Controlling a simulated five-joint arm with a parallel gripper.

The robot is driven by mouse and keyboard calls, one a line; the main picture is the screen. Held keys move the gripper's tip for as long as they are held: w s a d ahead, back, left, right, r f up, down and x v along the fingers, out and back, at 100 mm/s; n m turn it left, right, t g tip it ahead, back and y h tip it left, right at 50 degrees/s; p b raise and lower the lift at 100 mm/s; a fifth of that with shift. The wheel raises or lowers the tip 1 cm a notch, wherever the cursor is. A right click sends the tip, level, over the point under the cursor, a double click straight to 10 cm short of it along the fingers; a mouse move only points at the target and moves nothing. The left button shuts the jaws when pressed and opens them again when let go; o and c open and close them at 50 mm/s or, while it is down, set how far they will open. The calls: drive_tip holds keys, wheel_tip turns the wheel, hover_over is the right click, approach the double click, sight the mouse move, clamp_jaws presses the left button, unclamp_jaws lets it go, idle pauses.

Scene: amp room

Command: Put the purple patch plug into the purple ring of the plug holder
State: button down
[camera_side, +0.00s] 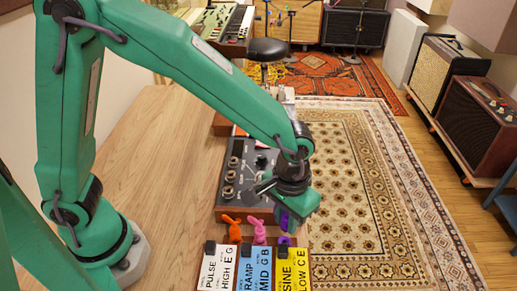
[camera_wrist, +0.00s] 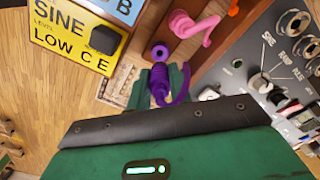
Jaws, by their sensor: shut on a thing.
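The purple patch plug (camera_wrist: 160,86) is between the green fingers of my gripper (camera_wrist: 157,92), which is shut on it. In the side view my gripper (camera_side: 287,212) is above the near end of the plug holder, and the plug there is partly hidden by it. The purple ring (camera_wrist: 160,52) of the plug holder (camera_wrist: 183,52) shows its dark hole just beyond the plug's tip; it also shows in the side view (camera_side: 284,240). The ring looks empty. I cannot tell whether tip and ring touch.
A pink plug (camera_side: 258,231) and an orange plug (camera_side: 233,229) stand in the holder to the left. Yellow (camera_side: 293,270), blue and white label cards lie in front. A black knob panel (camera_side: 236,172) sits behind. Bare wooden table (camera_side: 160,150) is free at left.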

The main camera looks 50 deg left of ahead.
sight(285, 231)
drive_tip(key=shift+f, duration=0.95)
drive_tip(key=shift+f, duration=1.45)
idle(2.9)
idle(0.3)
drive_tip(key=c, duration=0.8)
unclamp_jaws()
drive_tip(key=shift+r, duration=0.2)
drive_tip(key=shift+r, duration=3.3)
